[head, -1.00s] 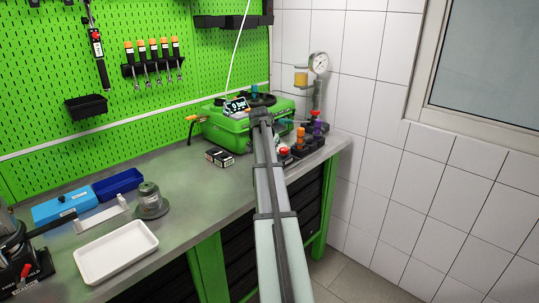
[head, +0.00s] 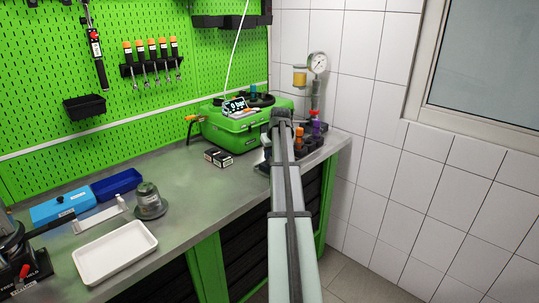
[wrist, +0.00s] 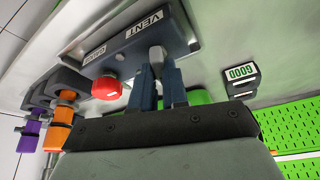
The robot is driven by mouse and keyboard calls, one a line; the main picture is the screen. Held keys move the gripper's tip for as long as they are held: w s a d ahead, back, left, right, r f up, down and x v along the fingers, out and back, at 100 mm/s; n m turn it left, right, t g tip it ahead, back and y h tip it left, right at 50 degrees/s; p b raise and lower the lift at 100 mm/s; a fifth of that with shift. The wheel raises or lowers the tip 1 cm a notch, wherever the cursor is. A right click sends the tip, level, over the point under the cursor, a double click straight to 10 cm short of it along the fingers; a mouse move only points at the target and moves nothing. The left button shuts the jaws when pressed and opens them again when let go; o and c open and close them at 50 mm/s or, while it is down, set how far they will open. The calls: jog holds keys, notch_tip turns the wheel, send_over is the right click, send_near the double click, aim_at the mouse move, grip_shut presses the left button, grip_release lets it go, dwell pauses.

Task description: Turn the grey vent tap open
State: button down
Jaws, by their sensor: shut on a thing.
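The grey vent tap (wrist: 157,54) shows in the wrist view as a small grey lever beside the label VENT (wrist: 144,24) on a dark block (wrist: 122,38). My gripper (wrist: 158,72) has its two dark blue fingers on either side of the tap and is shut on it. The fingers cover part of the tap, so its exact angle is hard to tell. In the head view my arm covers the tap and the fingers.
A red knob (wrist: 106,89) is close to the fingers. Orange (head: 301,136) and purple (head: 316,127) fittings stand to the right. A green case (head: 232,134) and a small dark box (head: 218,158) are at the left. The bench's front left holds a white tray (head: 115,252).

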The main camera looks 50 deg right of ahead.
jog(key=shift+d+n+y, duration=0.1)
jog(key=shift+n+y, duration=0.7)
jog(key=shift+n, duration=1.1)
jog(key=c, duration=1.1)
grip_release()
jog(key=shift+c, duration=0.2)
jog(key=v, duration=1.3)
jog(key=shift+s+r, duration=0.2)
jog(key=shift+r, duration=0.1)
